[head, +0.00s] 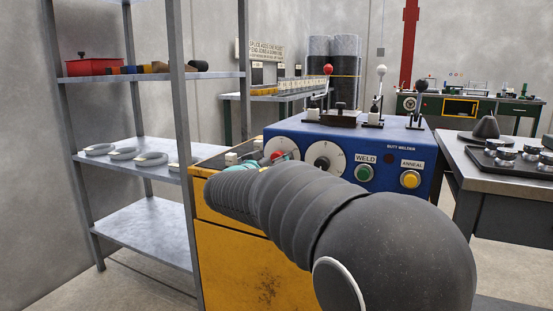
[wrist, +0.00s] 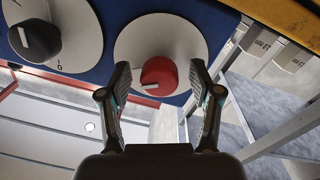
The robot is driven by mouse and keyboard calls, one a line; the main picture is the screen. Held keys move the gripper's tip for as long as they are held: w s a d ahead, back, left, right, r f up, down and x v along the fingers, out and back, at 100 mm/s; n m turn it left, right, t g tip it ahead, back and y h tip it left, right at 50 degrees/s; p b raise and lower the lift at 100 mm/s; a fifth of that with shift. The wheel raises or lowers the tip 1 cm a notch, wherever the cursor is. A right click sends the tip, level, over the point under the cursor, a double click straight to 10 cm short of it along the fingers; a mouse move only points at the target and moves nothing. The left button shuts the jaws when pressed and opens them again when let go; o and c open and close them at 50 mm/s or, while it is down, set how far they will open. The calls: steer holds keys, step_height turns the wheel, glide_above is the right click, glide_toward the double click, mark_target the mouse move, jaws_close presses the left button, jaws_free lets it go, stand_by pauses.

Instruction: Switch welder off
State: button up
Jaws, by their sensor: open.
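The butt welder is a blue box (head: 420,149) on a yellow cabinet (head: 235,262). Its front has a red knob (head: 277,155) on a pale round dial, a black knob (head: 322,162) on a second dial, a green WELD button (head: 364,173) and a yellow ANNEAL button (head: 410,179). In the wrist view the red knob (wrist: 159,76) shows a light mark pointing left; the black knob (wrist: 36,41) is at upper left. My gripper (wrist: 160,74) is open, its fingertips on either side of the red knob with gaps; depth is unclear. My arm partly hides the cabinet.
Levers with red (head: 328,69), white (head: 381,70) and black (head: 421,85) balls stand on the welder. A metal shelf rack (head: 150,210) stands at left, a grey table (head: 500,170) at right. A green workbench (head: 510,108) is at the back.

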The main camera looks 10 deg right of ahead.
steer(key=shift+w+d, duration=0.1)
steer(key=shift+w, duration=0.05)
steer(key=c, duration=1.1)
steer(key=shift+c, duration=0.2)
